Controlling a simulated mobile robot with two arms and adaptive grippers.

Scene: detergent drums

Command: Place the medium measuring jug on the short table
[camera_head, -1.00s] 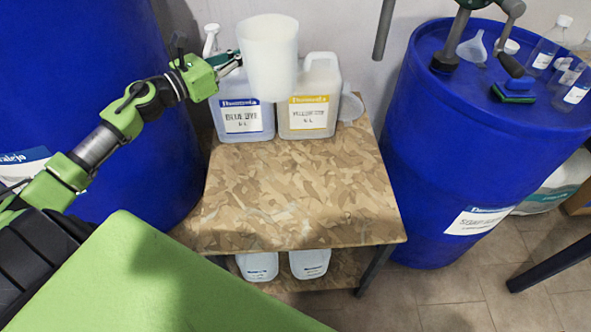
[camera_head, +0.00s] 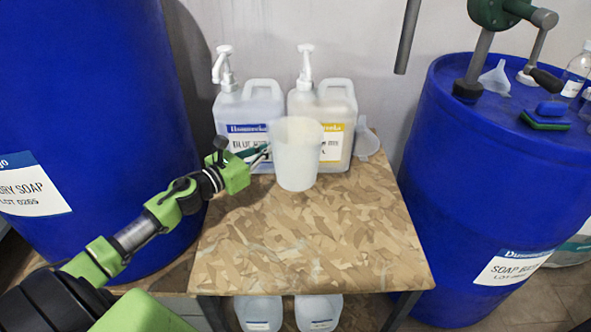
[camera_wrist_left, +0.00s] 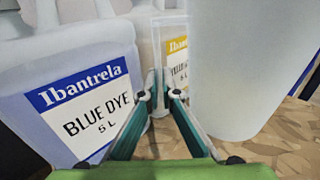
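The measuring jug (camera_head: 297,155), a translucent white cup, is upright at the back of the short table (camera_head: 310,245), which has a camouflage-like board top. Its base is at or just above the board; I cannot tell if it touches. My left gripper (camera_head: 266,150) reaches in from the left at the jug's left side. In the left wrist view, the jug (camera_wrist_left: 238,70) fills the right side, and the fingertips (camera_wrist_left: 165,92) are closed around a thin pale strip that looks like its handle. My right gripper is not in view.
A blue dye canister (camera_head: 240,105) and a yellow-labelled canister (camera_head: 338,100) with pumps stand behind the jug. A funnel (camera_head: 367,140) is right of them. Blue drums (camera_head: 90,120) (camera_head: 470,180) flank the table. The tabletop's front is clear. More canisters (camera_head: 258,312) are on the shelf below.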

